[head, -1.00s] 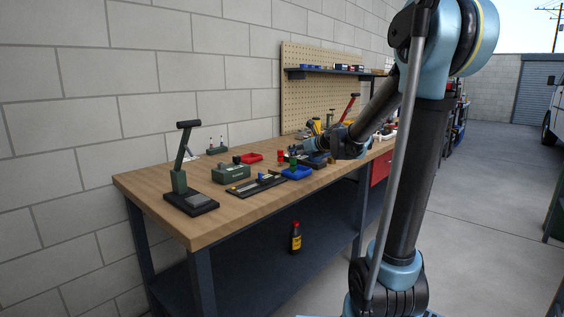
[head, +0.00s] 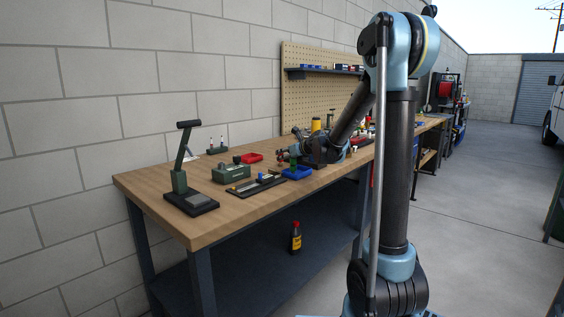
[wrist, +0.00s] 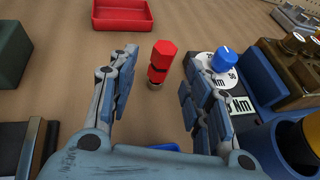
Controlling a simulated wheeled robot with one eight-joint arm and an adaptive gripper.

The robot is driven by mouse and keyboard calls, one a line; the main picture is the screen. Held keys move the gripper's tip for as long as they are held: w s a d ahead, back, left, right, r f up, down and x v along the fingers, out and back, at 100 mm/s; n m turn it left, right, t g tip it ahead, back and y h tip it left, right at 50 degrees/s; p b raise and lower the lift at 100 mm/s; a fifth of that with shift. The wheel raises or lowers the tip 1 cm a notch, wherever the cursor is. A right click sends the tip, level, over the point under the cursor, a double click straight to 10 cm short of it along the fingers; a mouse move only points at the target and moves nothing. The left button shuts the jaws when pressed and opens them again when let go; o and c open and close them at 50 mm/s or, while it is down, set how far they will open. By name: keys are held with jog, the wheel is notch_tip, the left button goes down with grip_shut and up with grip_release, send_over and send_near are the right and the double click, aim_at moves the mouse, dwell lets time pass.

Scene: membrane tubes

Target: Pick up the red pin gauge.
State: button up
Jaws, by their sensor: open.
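The red pin gauge (wrist: 161,62) stands upright on the wooden bench in the wrist view, with a hexagonal red head and a narrower metallic base. My gripper (wrist: 160,78) is open, with one finger to the left of the gauge and one to the right. Gaps show on both sides, and the gauge appears slightly beyond the fingertips. In the head view my gripper (head: 284,155) is low over the bench, and I cannot make out the gauge there.
A red tray (wrist: 122,16) lies beyond the gauge. A blue-knobbed dial (wrist: 224,60) marked Nm is close to the right finger. A green box (head: 231,173) sits to the left, and a blue tray (head: 298,174) is near my gripper.

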jog(key=x, duration=0.3)
jog(key=shift+w+a+r, duration=0.15)
jog(key=shift+w, duration=0.2)
jog(key=shift+x, duration=0.8)
jog(key=shift+c, duration=0.2)
jog(key=c, duration=1)
